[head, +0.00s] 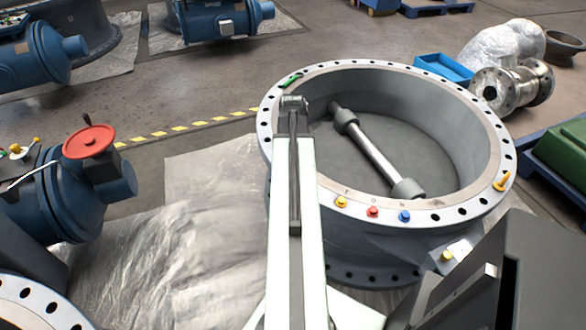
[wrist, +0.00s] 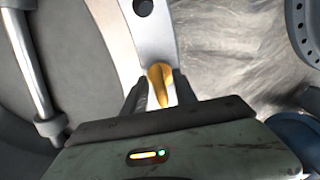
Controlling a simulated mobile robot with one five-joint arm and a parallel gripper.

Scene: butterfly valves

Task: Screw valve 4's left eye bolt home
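Valve 4 appears to be the big grey valve body lying face up, its pale drilled flange (head: 452,208) on top. In the wrist view, a gold eye bolt (wrist: 160,82) stands at the flange (wrist: 155,30). My gripper (wrist: 161,88) has its dark fingers on either side of the bolt, very close to it; whether they press on it is unclear. In the head view my gripper is at the ring's left rim, mostly hidden by my arm, and this bolt is not visible there. Another gold eye bolt (head: 502,182) stands on the right rim.
A shaft (head: 375,155) spans the valve's bore. Yellow, red and blue plugs (head: 373,211) sit on the front rim. A green object (head: 290,80) is at the rim beside my gripper. A blue valve with a red handwheel (head: 89,142) stands left. Plastic sheeting (head: 150,250) covers floor between.

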